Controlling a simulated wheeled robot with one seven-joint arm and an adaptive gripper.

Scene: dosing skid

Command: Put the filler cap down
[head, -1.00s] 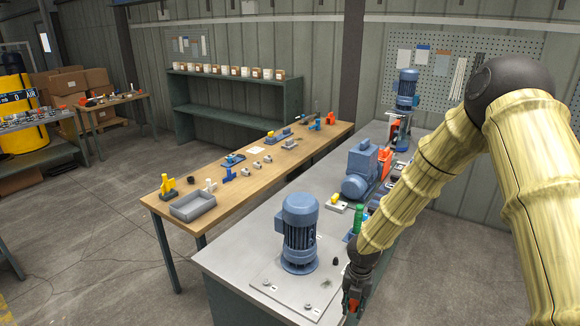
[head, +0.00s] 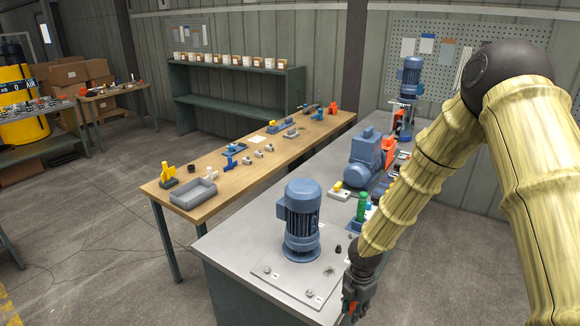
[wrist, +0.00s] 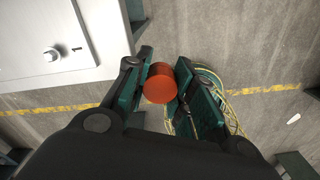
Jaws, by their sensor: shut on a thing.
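The filler cap, an orange-red round piece (wrist: 160,84), is between the two fingers of my gripper (wrist: 165,76) in the wrist view. My gripper is shut on it. Below it in that view is the concrete floor, just off the edge of the grey metal surface. In the head view my gripper (head: 356,298) hangs low beside the front right of the grey bench (head: 240,240), with only a bit of the orange cap showing. The cap's underside is hidden.
A blue motor (head: 302,218) stands on a plate at the bench's near end, with a small dark piece (head: 338,249) beside it. A pump and a green bottle (head: 361,206) stand farther back. A wooden table (head: 240,165) holds a grey tray (head: 193,194).

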